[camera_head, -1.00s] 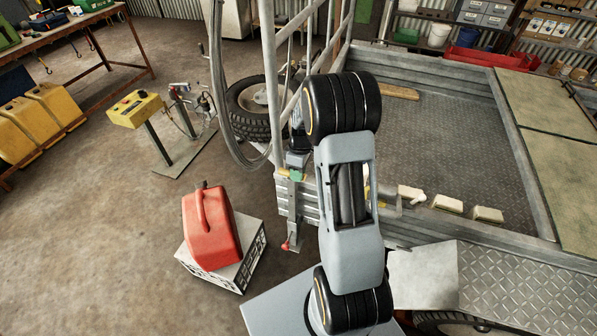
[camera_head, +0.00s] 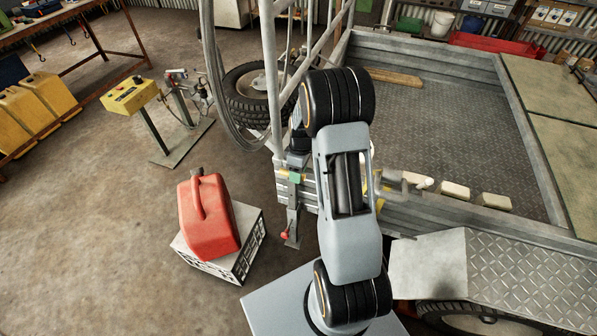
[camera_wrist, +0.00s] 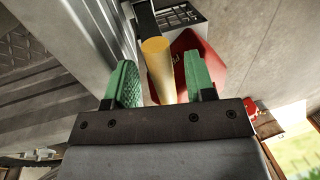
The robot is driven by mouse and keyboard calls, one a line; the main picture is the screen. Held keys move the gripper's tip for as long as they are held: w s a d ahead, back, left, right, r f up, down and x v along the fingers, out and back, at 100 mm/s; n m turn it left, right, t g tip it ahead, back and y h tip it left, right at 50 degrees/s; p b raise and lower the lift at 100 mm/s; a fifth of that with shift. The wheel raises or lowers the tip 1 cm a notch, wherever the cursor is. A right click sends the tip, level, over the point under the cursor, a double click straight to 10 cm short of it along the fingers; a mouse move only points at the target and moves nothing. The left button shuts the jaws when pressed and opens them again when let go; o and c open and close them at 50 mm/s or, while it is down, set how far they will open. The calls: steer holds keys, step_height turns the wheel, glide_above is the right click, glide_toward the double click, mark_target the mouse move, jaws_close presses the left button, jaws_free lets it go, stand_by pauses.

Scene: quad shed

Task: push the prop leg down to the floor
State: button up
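A narrow grey upright (camera_head: 292,212) with a red knob at its lower end stands at the near left corner of the trailer; it looks like the prop leg. Whether its foot touches the floor is unclear. My gripper (camera_head: 295,178) is beside its top, mostly hidden behind my arm. In the wrist view my gripper (camera_wrist: 163,85) has its green fingers apart. A yellow bar (camera_wrist: 158,65) runs between them, with visible gaps on both sides. Its near end is hidden by my gripper. A bit of yellow also shows beside the green fingertip in the head view.
A red jerry can (camera_head: 205,215) on a white crate (camera_head: 242,243) stands on the floor left of the leg. A yellow control box (camera_head: 130,96) on a stand is further back. The trailer bed (camera_head: 440,130) and its tall rails lie behind and right.

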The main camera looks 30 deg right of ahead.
step_height(320, 180, up, 14)
steer(key=w+d+p, duration=0.1)
steer(key=d, duration=0.1)
steer(key=shift+w+f, duration=0.2)
steer(key=shift+w, duration=0.2)
steer(key=shift+c, duration=0.4)
steer(key=shift+s+d+f+b, duration=0.15)
steer(key=shift+d+f+b, duration=0.05)
steer(key=shift+b, duration=0.4)
steer(key=shift+c, duration=0.7)
steer(key=shift+t+y, duration=0.6)
steer(key=shift+y, duration=0.1)
steer(key=s+d+b, duration=0.1)
steer(key=b, duration=0.2)
steer(key=s+d+r+b, duration=0.1)
steer(key=s+d+b, duration=0.1)
steer(key=b, duration=0.1)
steer(key=shift+d, duration=0.25)
steer(key=c, duration=0.6)
steer(key=shift+s+d+r+b, duration=0.1)
steer(key=shift+s+b, duration=0.15)
steer(key=shift+b, duration=0.25)
jaws_close()
steer(key=b+x, duration=0.2)
steer(key=x, duration=1.1)
steer(key=shift+w+b, duration=0.1)
steer(key=shift+b, duration=0.3)
